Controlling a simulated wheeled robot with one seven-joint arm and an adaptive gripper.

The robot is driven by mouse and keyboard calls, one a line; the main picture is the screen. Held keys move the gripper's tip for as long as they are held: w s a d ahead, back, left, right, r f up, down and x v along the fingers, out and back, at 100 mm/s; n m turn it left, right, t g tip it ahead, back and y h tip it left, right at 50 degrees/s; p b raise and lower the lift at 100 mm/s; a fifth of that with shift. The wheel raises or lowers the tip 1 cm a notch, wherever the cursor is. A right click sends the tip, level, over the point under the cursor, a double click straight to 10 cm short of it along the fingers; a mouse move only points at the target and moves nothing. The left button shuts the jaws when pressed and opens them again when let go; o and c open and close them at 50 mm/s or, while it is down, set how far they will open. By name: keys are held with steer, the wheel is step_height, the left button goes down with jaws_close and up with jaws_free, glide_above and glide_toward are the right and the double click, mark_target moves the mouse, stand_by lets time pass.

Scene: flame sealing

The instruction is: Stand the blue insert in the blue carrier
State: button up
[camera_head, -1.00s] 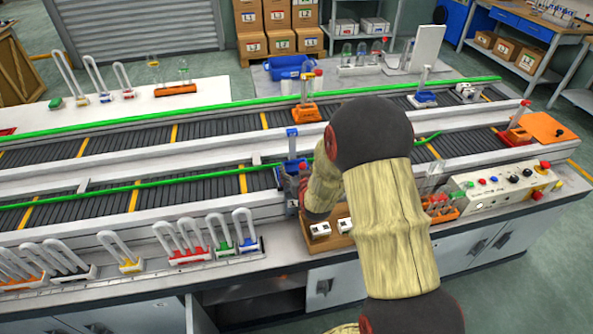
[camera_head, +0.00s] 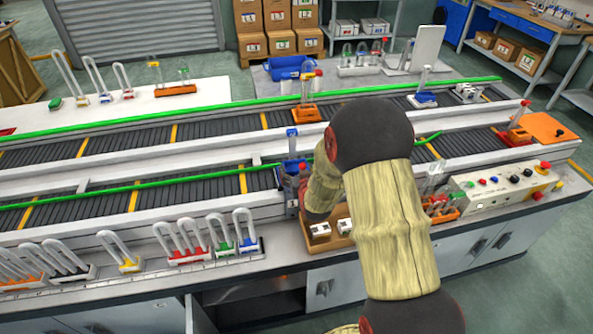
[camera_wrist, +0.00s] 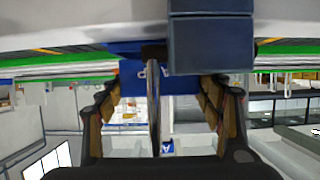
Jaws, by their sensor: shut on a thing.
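In the wrist view my gripper (camera_wrist: 160,90) has its two fingers on either side of a bright blue block, which I take to be the blue insert (camera_wrist: 133,82). A thin dark upright piece runs down the middle between the fingers. A dark blue box-shaped body (camera_wrist: 210,45) fills the top centre, close to the insert; I cannot tell whether they touch. In the head view a blue unit with a blue-topped post, apparently the blue carrier (camera_head: 291,168), stands on the near conveyor just left of my wrist. My arm hides the gripper and insert there.
A wooden block with white pieces (camera_head: 320,230) sits below my wrist. A control panel (camera_head: 500,190) stands to the right. Racks of U-shaped tubes (camera_head: 190,255) line the front left edge. An orange carrier (camera_head: 305,113) and another blue-based piece (camera_head: 424,100) are on the far conveyor.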

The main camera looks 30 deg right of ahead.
steer(key=shift+f, duration=0.25)
steer(key=o, duration=1.4)
steer(key=shift+f, duration=0.15)
steer(key=shift+c, duration=0.2)
